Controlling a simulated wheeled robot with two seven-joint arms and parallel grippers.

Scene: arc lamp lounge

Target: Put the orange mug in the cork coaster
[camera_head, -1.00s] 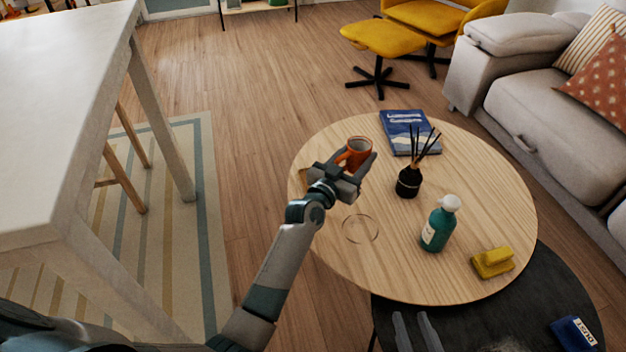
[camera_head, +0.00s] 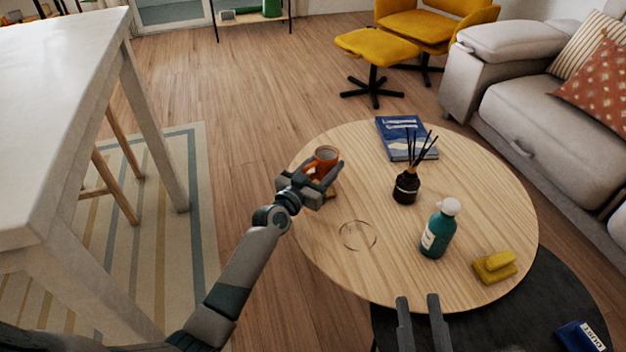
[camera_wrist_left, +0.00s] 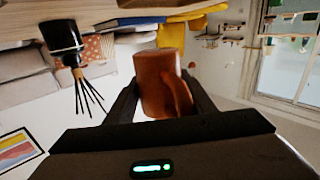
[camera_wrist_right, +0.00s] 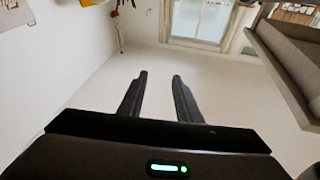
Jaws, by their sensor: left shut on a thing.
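The orange mug (camera_head: 322,157) is upright between the fingers of my left gripper (camera_head: 325,178), above the far left part of the round wooden table. In the left wrist view the mug (camera_wrist_left: 158,82) sits between both fingers, its handle toward the right finger. A small brown edge (camera_head: 331,191) shows just beside and below my left gripper; it may be the cork coaster, mostly hidden by the gripper. My right gripper (camera_head: 421,305) is open and empty at the front of the table; its parted fingers also show in the right wrist view (camera_wrist_right: 157,95).
The round table (camera_head: 390,275) bears a blue book (camera_head: 405,140), a black reed diffuser (camera_head: 406,187), a green bottle (camera_head: 438,235), a yellow block (camera_head: 495,267) and a thin ring outline (camera_head: 358,235). A dark lower table (camera_head: 540,290) lies in front.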

